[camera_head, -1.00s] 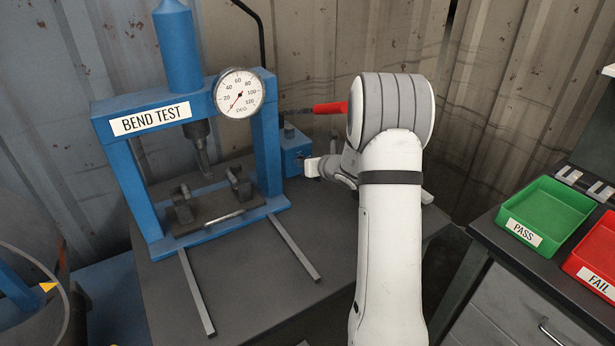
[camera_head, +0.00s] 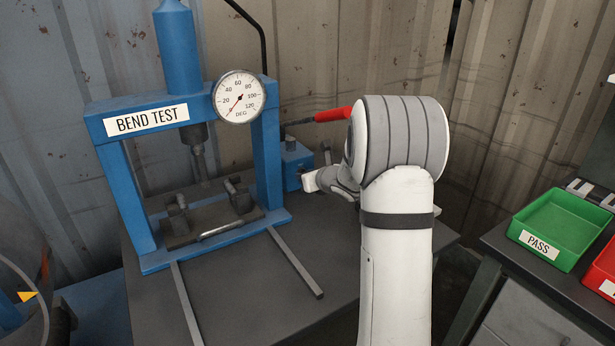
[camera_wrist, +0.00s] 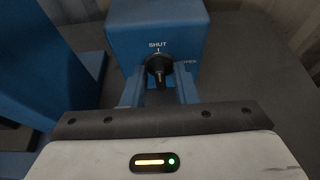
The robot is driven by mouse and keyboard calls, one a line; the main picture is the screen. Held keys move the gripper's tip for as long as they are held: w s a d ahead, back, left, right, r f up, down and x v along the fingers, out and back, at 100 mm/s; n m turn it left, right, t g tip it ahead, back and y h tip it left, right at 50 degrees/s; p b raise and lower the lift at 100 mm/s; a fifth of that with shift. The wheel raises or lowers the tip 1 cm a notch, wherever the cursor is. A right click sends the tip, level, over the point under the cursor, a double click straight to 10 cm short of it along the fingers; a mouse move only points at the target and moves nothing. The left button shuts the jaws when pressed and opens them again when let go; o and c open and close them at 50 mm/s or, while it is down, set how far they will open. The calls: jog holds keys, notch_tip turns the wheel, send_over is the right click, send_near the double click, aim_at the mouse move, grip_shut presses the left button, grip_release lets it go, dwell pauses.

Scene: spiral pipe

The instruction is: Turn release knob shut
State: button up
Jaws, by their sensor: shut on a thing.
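The release knob (camera_wrist: 159,68) is small and black, on the face of a blue block (camera_wrist: 157,28). The word SHUT and a tick mark stand straight above the knob; a second label to its right is partly covered. I cannot tell exactly where the knob points. My gripper (camera_wrist: 159,88) has one finger on each side of the knob and is shut on it. In the head view, my gripper (camera_head: 308,182) is at the lower right of the blue block (camera_head: 296,162), beside the press; the knob is hidden there.
The blue bend test press (camera_head: 148,122) with its dial gauge (camera_head: 239,97) stands left of my arm. A red handle (camera_head: 334,114) reaches out above the block. A green PASS tray (camera_head: 567,222) and a red FAIL tray (camera_head: 605,268) sit on the right bench.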

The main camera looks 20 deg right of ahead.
jog(key=o, duration=0.6)
jog(key=shift+o, duration=0.2)
jog(key=v, duration=0.7)
jog(key=shift+s+d+r, duration=0.1)
jog(key=shift+s+r, duration=0.05)
jog(key=shift+s, duration=0.25)
jog(key=s+a+r+n+g+y+p, duration=0.2)
jog(key=s+a+r+n+g, duration=0.1)
jog(key=s+a+n, duration=0.55)
jog(key=s+a+r+n+g+y+p, duration=0.2)
jog(key=s+a+r+n+g+p, duration=0.1)
jog(key=s+a+n, duration=0.55)
jog(key=s+d+r+n+g+h+p, duration=0.1)
jog(key=s+n+h, duration=0.5)
jog(key=s+n, duration=1)
jog(key=d+g+p, duration=0.1)
jog(key=g+p, duration=0.1)
jog(key=g, duration=0.1)
jog(key=shift+s+r+n+g+h+p, duration=0.2)
jog(key=shift+r+n+g+h+p, duration=0.1)
jog(key=shift+p, duration=0.05)
